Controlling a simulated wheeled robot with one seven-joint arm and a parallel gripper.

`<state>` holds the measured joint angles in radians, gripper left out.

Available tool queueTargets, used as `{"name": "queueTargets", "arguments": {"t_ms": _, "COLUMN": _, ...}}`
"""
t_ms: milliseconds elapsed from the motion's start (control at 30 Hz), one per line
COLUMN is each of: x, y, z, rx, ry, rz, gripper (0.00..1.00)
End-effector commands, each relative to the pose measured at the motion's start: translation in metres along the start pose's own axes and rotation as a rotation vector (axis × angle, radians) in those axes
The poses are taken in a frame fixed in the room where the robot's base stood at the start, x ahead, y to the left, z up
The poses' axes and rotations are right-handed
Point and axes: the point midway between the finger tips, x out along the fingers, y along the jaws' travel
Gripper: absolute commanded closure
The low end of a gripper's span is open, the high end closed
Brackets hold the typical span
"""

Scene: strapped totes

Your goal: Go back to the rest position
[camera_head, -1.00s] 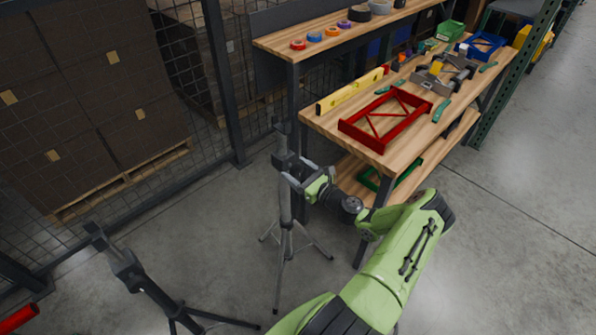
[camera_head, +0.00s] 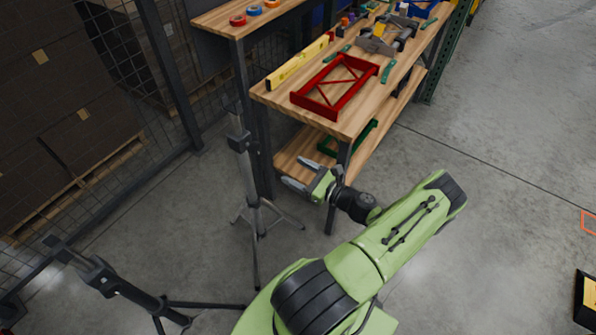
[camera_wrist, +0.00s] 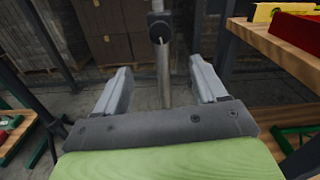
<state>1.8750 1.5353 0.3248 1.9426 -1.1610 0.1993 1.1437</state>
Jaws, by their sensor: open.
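My gripper (camera_head: 303,175) is open and empty in the head view. It is held in the air in front of the workbench's near end, below the height of the bench top. In the wrist view my gripper (camera_wrist: 163,85) shows two grey fingers set wide apart with nothing held between them. A grey tripod pole (camera_wrist: 161,60) stands beyond the fingers there. In the head view the tripod (camera_head: 251,190) stands just left of the fingers, with a visible gap.
The wooden workbench (camera_head: 275,98) bears a red frame (camera_head: 334,86), a yellow level (camera_head: 300,62) and several tools. A second tripod (camera_head: 125,285) stands at the lower left. Mesh fencing and stacked boxes (camera_head: 60,95) are at the left. The floor (camera_head: 500,130) at the right is open.

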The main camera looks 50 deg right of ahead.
Motion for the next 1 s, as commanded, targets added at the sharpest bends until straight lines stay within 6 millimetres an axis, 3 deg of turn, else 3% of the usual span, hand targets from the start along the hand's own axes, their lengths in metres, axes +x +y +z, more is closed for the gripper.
{"name": "queueTargets", "arguments": {"t_ms": 500, "x": 0.000, "y": 0.000, "z": 0.000, "rx": -0.001, "ry": 0.001, "rz": 0.000, "gripper": 0.29}}
{"name": "queueTargets", "arguments": {"t_ms": 600, "x": 0.008, "y": 0.006, "z": 0.006, "rx": -0.045, "ry": 0.024, "rz": 0.056, "gripper": 0.29}}
{"name": "queueTargets", "arguments": {"t_ms": 667, "x": 0.021, "y": 0.020, "z": 0.016, "rx": -0.128, "ry": 0.064, "rz": 0.162, "gripper": 0.29}}
{"name": "queueTargets", "arguments": {"t_ms": 800, "x": 0.052, "y": 0.073, "z": 0.051, "rx": -0.457, "ry": 0.186, "rz": 0.545, "gripper": 0.29}}
{"name": "queueTargets", "arguments": {"t_ms": 1000, "x": 0.065, "y": 0.144, "z": 0.108, "rx": -0.974, "ry": 0.281, "rz": 1.049, "gripper": 0.29}}
